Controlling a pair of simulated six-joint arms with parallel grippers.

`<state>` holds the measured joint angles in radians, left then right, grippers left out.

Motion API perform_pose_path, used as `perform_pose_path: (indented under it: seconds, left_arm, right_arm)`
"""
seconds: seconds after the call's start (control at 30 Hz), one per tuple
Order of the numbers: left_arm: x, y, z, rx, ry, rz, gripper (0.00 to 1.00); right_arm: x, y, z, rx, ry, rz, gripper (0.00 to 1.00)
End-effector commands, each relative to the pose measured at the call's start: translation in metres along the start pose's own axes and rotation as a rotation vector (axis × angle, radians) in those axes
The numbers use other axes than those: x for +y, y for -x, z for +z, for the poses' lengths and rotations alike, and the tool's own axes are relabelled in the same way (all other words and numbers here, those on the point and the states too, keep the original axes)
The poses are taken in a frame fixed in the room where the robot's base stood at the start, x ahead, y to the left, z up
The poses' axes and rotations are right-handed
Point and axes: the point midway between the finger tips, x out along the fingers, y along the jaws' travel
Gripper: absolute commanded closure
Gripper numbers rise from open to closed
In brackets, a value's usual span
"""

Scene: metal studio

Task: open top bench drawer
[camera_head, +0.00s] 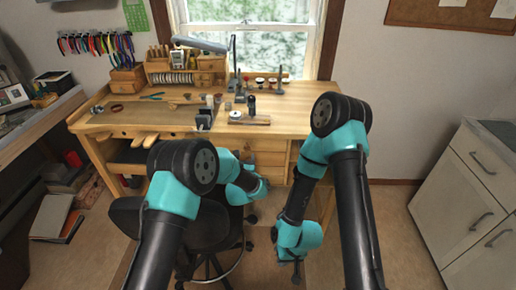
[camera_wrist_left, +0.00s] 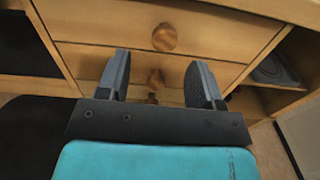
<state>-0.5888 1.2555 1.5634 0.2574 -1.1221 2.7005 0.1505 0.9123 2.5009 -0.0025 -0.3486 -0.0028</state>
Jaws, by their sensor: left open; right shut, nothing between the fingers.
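The wooden workbench (camera_head: 300,112) stands under the window, with a stack of drawers in its front, partly hidden by my left arm. In the left wrist view, the top drawer (camera_wrist_left: 215,28) has a round wooden knob (camera_wrist_left: 164,37) and looks shut. A lower drawer (camera_wrist_left: 85,63) with its own knob (camera_wrist_left: 155,78) is below it. My left gripper (camera_wrist_left: 160,62) is open and empty in front of the drawers. The top knob shows just beyond and above its fingertips, the lower knob between its fingers. My right gripper (camera_head: 297,272) is shut and empty, hanging low, away from the bench.
A dark stool (camera_head: 150,215) stands in front of the bench at left. Tools and small boxes cover the benchtop. A white cabinet (camera_head: 465,200) is at right, and a side table (camera_head: 40,115) at left. Some floor (camera_head: 400,235) is clear between bench and cabinet.

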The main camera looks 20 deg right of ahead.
Motion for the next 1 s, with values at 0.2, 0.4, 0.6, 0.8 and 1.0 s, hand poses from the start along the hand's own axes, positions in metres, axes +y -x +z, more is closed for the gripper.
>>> perform_pose_path:
  seconds: [0.2,0.4,0.6,0.8,1.0]
  left_arm:
    - [-0.005,0.002,-0.001,-0.010,0.036,0.009,0.40]
    - [-0.005,0.002,-0.001,-0.009,0.034,0.008,0.40]
    - [-0.005,-0.007,-0.001,-0.010,0.033,0.008,0.40]
    - [-0.004,-0.028,-0.002,-0.010,0.034,0.009,0.40]
    - [-0.005,-0.053,-0.001,-0.010,0.032,0.008,0.40]
  right_arm:
    - [0.000,0.000,0.000,0.000,0.000,0.000,1.00]
    - [0.000,0.000,0.000,0.000,0.000,0.000,1.00]
    - [0.000,0.000,0.000,0.000,0.000,0.000,1.00]
    - [0.000,0.000,0.000,0.000,0.000,0.000,1.00]
    - [0.000,0.000,0.000,0.000,0.000,0.000,1.00]
